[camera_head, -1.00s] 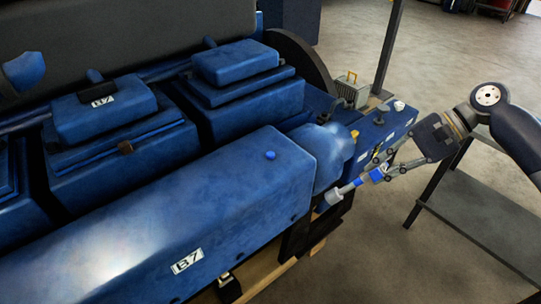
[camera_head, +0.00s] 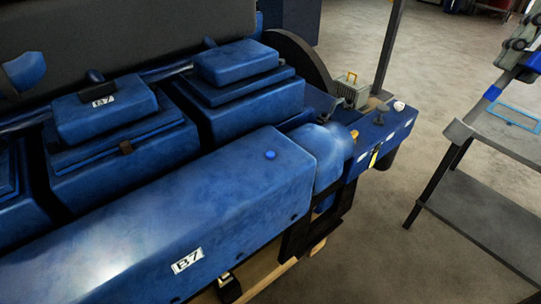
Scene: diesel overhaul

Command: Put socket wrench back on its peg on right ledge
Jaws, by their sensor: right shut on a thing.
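My right gripper (camera_head: 518,66) is at the upper right edge, partly cut off by the frame. A blue ledge (camera_head: 400,124) juts out at the right end of the engine, with a white knob and a dark knob on top. I cannot tell which part is the wrench's peg. My left gripper is not in view.
The grey table (camera_head: 508,140) with a lower shelf (camera_head: 470,207) stands at the right; a blue outlined rectangle (camera_head: 520,117) lies on its top. The blue engine (camera_head: 170,215) fills the left and middle. A dark post (camera_head: 388,48) rises behind the ledge. Open floor separates ledge and table.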

